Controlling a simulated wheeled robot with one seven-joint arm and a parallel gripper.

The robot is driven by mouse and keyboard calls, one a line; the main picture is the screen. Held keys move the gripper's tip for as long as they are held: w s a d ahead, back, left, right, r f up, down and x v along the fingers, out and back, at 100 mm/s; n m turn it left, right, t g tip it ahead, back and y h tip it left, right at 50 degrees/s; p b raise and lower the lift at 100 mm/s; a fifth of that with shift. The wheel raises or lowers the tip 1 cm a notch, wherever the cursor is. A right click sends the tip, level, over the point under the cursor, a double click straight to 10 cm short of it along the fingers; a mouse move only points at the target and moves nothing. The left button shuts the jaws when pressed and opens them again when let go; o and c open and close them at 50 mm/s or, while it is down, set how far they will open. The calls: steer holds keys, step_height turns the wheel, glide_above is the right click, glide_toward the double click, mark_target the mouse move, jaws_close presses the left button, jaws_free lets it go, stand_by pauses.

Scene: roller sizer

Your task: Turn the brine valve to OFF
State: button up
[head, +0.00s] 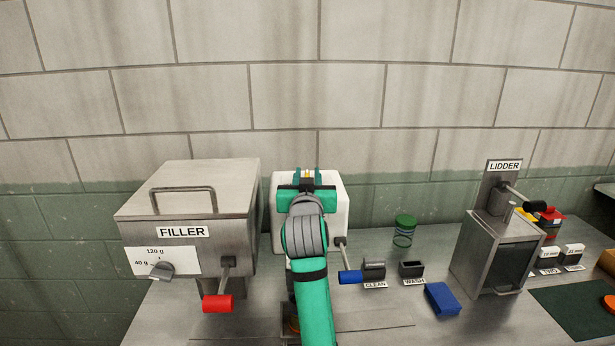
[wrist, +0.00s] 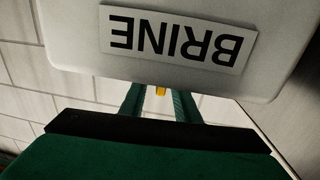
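The white brine tank (head: 335,190) stands at the back of the counter, mostly behind my arm in the head view. In the wrist view its BRINE label (wrist: 180,36) appears upside down. My gripper (head: 307,178) is at the tank's top. In the wrist view my gripper (wrist: 158,100) has its two fingers apart, with a small yellow piece (wrist: 160,91) showing in the gap and no visible contact. Whether this piece is the valve, I cannot tell. A lever with a blue handle (head: 349,277) sticks out at the tank's lower right. OFF markings are not visible.
The steel FILLER (head: 233,195) with a red-handled lever (head: 217,303) stands left. CLEAN (head: 374,270) and WASH (head: 411,269) holders, a blue block (head: 442,298) and a green-lidded jar (head: 404,230) are to the right. The LIDDER (head: 485,255) stands farther right.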

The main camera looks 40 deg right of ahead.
jaws_close()
